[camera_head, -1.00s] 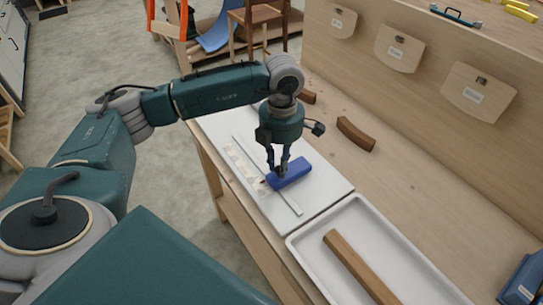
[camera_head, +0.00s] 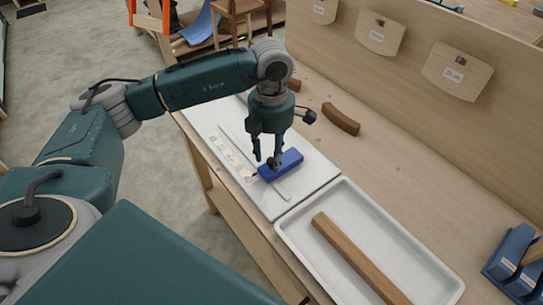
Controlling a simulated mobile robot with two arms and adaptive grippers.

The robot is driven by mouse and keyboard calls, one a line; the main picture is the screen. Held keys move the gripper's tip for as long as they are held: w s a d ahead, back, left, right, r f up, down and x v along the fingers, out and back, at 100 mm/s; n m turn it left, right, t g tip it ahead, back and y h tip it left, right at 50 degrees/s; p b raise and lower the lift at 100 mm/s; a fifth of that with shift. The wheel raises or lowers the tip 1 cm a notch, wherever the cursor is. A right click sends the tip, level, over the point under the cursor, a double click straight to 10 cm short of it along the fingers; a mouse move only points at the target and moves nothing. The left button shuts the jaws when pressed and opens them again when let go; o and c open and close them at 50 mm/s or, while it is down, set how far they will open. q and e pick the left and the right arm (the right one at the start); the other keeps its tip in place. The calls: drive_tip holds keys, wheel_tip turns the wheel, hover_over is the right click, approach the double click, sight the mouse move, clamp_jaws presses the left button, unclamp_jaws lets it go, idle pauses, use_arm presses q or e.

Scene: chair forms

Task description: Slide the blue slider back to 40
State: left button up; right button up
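The blue slider (camera_head: 288,163) is a blue block lying across a thin grey rail (camera_head: 283,193) on a white board (camera_head: 312,178). A pale scale strip (camera_head: 232,158) runs along the rail's left side; its numbers are too small to read. A small red mark shows at the slider's left end. My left gripper (camera_head: 267,162) points down at the slider's left end, with its two fingers apart. One finger is beside the end and the other overlaps the block in the picture. Contact cannot be told. My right gripper is out of view.
A white tray (camera_head: 293,223) with a wooden bar (camera_head: 358,258) lies right of the board. A curved brown piece (camera_head: 340,118) is behind it. A blue rack (camera_head: 512,262) stands at far right. A wooden panel with tagged plates (camera_head: 458,70) closes the back.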

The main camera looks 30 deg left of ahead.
use_arm(q)
wheel_tip(320, 180, up, 11)
drive_tip(key=shift+d, duration=0.2)
drive_tip(key=shift+s, duration=0.15)
idle(0.5)
